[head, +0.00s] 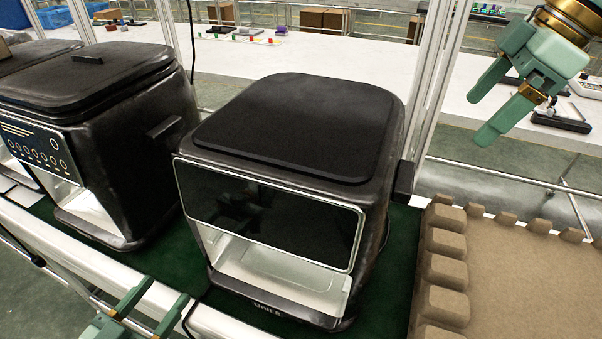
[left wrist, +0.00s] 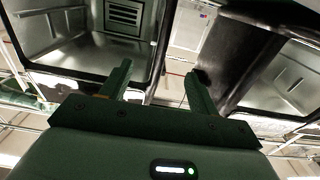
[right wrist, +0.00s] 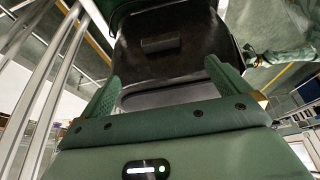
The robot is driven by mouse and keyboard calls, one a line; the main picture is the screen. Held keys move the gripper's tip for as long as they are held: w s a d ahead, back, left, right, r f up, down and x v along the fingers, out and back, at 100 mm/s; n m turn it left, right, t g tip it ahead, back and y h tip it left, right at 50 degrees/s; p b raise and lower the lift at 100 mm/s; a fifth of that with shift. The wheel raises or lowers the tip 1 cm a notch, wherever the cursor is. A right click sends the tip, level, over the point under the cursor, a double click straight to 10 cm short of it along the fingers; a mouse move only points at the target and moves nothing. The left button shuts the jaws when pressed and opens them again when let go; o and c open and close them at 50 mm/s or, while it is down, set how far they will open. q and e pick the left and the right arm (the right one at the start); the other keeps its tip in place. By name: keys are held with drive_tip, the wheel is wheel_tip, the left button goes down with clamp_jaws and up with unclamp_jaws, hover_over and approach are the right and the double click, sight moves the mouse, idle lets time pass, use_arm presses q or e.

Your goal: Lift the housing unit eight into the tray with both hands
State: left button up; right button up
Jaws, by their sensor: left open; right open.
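The housing unit eight (head: 290,125) is a black box with a flat lid, a dark front panel and an open silvery bay below it, marked "UNIT 8". It stands upright on the green conveyor, left of the brown moulded tray (head: 535,280). My left gripper (head: 163,296) is open and empty, low in front of the unit's left side. Two open housing bays show in the left wrist view. My right gripper (head: 482,115) is open and empty, above and right of the unit. In the right wrist view a dark housing side with a handle (right wrist: 160,45) shows beyond the fingers.
Another black housing (head: 95,130) with a row of dials stands close on the left. Upright metal posts (head: 437,80) rise behind unit eight's right side. A white table (head: 300,60) with small items runs behind. The visible tray floor is bare, with a knobbed rim.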

sight(213, 228)
use_arm(q)
drive_tip(key=x, duration=1.6)
drive_tip(key=shift+w, duration=0.15)
use_arm(e)
drive_tip(key=x, duration=1.6)
drive_tip(key=shift+a+f, duration=0.1)
drive_tip(key=shift+f, duration=0.05)
use_arm(q)
drive_tip(key=shift+c, duration=0.3)
use_arm(e)
drive_tip(key=shift+c, duration=0.3)
